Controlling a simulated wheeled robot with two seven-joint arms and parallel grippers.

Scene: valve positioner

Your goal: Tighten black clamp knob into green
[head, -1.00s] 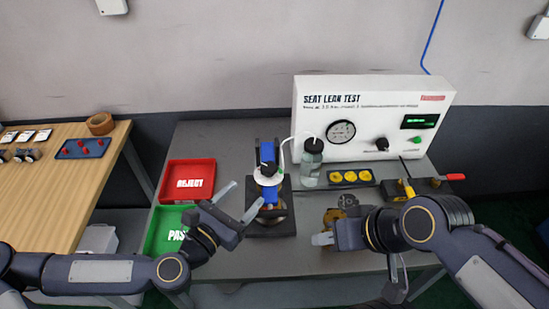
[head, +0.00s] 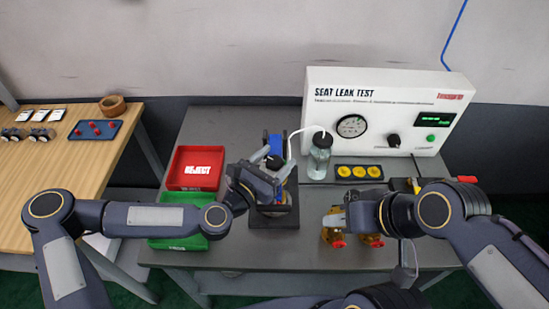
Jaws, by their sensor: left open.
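The clamp fixture (head: 279,145) has a blue upright on a dark base plate (head: 285,215). Its black clamp knob (head: 274,161) shows between the fingers of my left gripper (head: 275,161). The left gripper is open, with a finger on either side of the knob; contact cannot be told. The gripper body hides most of the fixture's middle, and no green zone can be made out on it. My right gripper (head: 335,221) is at the brass valves (head: 334,237) at the front right. Its fingers are partly hidden, so its opening is unclear.
The red reject tray (head: 195,168) and green pass tray (head: 180,243) stand left of the fixture. A bottle (head: 319,155) with a tube, a tray of yellow caps (head: 359,172) and the seat leak test box (head: 385,108) stand to the right and behind.

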